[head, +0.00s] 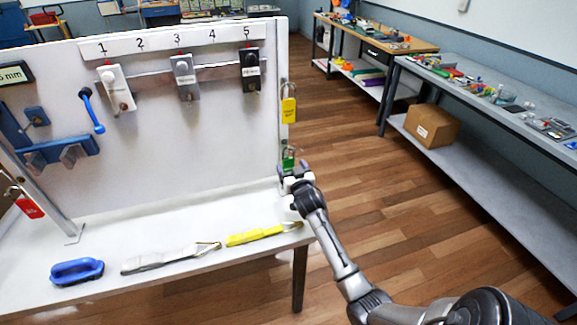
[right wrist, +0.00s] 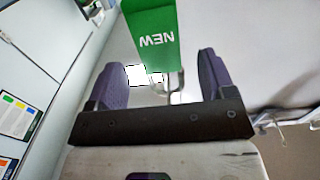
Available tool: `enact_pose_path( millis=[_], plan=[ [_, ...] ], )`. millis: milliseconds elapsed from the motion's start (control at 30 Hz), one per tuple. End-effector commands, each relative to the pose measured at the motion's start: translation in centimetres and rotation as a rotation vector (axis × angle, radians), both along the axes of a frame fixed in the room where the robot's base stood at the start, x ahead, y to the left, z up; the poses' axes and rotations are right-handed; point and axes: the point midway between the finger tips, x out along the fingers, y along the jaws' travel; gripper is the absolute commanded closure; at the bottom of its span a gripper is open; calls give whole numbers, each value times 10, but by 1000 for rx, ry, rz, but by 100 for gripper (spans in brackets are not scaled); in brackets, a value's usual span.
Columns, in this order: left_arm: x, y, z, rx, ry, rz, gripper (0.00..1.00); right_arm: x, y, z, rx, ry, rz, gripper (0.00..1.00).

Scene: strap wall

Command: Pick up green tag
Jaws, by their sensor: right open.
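The green tag (head: 288,160) hangs at the right edge of the white board, below a yellow tag (head: 289,110). In the right wrist view the green tag (right wrist: 150,30) shows large, with the word "NEW" upside down and a metal loop below it. My right gripper (head: 294,175) is at the lower end of the tag in the head view. In the right wrist view its two purple-grey fingers (right wrist: 163,65) are apart, with the tag's near end and loop between them and a gap on each side. My left gripper is not in view.
The white board stands on a white bench (head: 180,250). A blue handle (head: 77,271), a grey strap (head: 168,258) and a yellow strap (head: 262,234) lie on it. A red tag (head: 29,207) hangs at left. Open wooden floor lies right of the bench, before a grey shelf (head: 480,155).

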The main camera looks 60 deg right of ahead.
Motion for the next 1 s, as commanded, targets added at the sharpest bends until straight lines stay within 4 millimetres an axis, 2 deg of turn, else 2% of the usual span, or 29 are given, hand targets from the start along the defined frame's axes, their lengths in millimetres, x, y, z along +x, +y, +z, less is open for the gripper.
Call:
enact_pose_path(
  millis=[200,567,1000],
  plan=[
    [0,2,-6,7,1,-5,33,20,-16,-1,-1,0,0,24],
    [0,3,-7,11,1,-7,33,25,-19,0,-1,1,0,24],
    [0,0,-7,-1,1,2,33,25,-19,0,-1,1,0,66]
  ],
)
